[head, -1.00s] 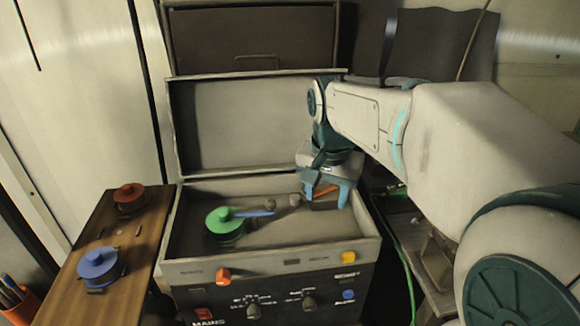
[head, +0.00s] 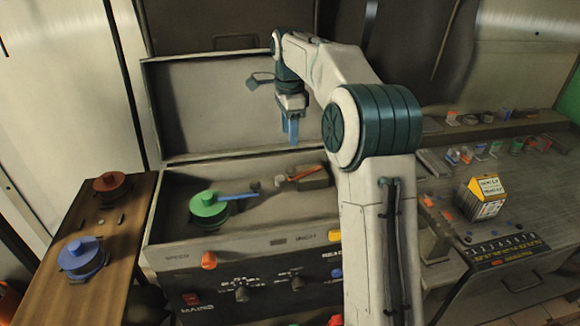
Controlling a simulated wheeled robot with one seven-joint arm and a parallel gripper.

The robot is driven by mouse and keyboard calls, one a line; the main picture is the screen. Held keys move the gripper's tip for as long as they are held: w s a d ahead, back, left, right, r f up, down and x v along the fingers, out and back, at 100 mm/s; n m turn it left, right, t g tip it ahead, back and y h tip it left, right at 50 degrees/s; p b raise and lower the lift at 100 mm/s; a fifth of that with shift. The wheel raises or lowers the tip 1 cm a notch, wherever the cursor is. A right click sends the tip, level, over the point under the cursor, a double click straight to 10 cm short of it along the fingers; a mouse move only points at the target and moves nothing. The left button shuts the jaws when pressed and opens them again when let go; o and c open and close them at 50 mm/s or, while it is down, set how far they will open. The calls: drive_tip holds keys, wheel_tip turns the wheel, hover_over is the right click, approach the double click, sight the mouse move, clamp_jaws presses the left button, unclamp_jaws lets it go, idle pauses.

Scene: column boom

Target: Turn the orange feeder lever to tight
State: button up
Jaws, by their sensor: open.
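The orange feeder lever (head: 304,174) sits on a small brown block at the right inside the open grey case (head: 165,185). It lies slanted, its right end a little higher in the picture, and nothing covers it. My gripper (head: 290,138) hangs above the back of the case, with its blue fingers pointing down. It is open and empty, apart from the lever, and shows above and slightly left of it. The lever's tight mark cannot be made out.
A green spool (head: 208,208) with a blue arm (head: 238,197) is left in the case. The raised lid (head: 205,105) stands behind. A wooden board (head: 120,240) at left carries a red spool (head: 111,186) and a blue spool (head: 82,257). A bench with a yellow box (head: 483,199) is at right.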

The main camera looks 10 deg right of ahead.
sight(290, 168)
wheel_tip(290, 168, down, 12)
drive_tip(key=shift+r, duration=0.15)
drive_tip(key=shift+c, duration=0.3)
clamp_jaws()
